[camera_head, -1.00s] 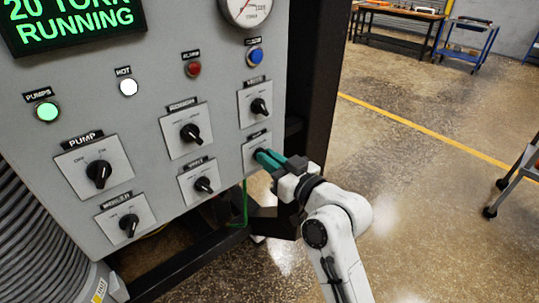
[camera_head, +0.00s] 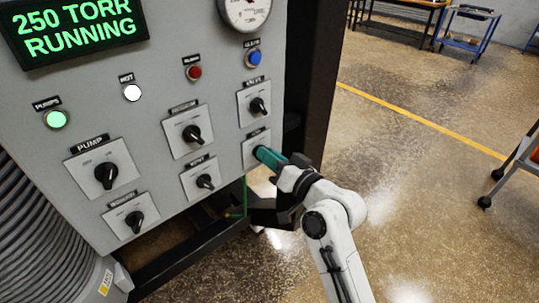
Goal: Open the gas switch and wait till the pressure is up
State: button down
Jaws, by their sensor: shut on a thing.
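My gripper (camera_head: 263,153), with teal fingers, is shut on the lower right switch (camera_head: 254,146) of the grey control panel. The fingers hide its knob, and its label is too small to read. The green display (camera_head: 77,30) at the upper left reads 250 TORR RUNNING. A round pressure gauge (camera_head: 245,10) is cut off by the top edge, and its needle is hard to read. Above the gripped switch sits another black knob (camera_head: 257,105), labelled VALVE.
The panel also carries the PUMP knob (camera_head: 106,175), several other black knobs, a lit green PUMPS lamp (camera_head: 55,119), a white HOT lamp (camera_head: 132,92), a red button (camera_head: 194,72) and a blue button (camera_head: 254,58). A ribbed hose (camera_head: 40,240) stands lower left.

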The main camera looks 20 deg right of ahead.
jog(key=c, duration=1.2)
grip_release()
jog(key=b+v, duration=0.2)
jog(key=v, duration=0.8)
jog(key=shift+s+d, duration=0.15)
jog(key=shift+s, duration=0.25)
jog(key=s+f+n+g+h, duration=0.1)
jog(key=s+f+g, duration=0.35)
jog(key=f, duration=0.35)
jog(key=s+f+n+g+h, duration=0.1)
jog(key=s+f+g, duration=0.3)
jog(key=f, duration=0.5)
jog(key=s+d+f+g+h, duration=0.1)
jog(key=s+f+g, duration=0.1)
jog(key=s, duration=0.4)
jog(key=s+d+f+g+h, duration=0.1)
jog(key=s+f+g, duration=0.2)
jog(key=s, duration=0.4)
jog(key=s+d+f+g+h, duration=0.1)
jog(key=s+d+f+g, duration=0.1)
jog(key=s, duration=0.4)
jog(key=shift+s+f+g+h, duration=0.25)
jog(key=shift+f+g+h, duration=0.15)
jog(key=shift+f, duration=0.5)
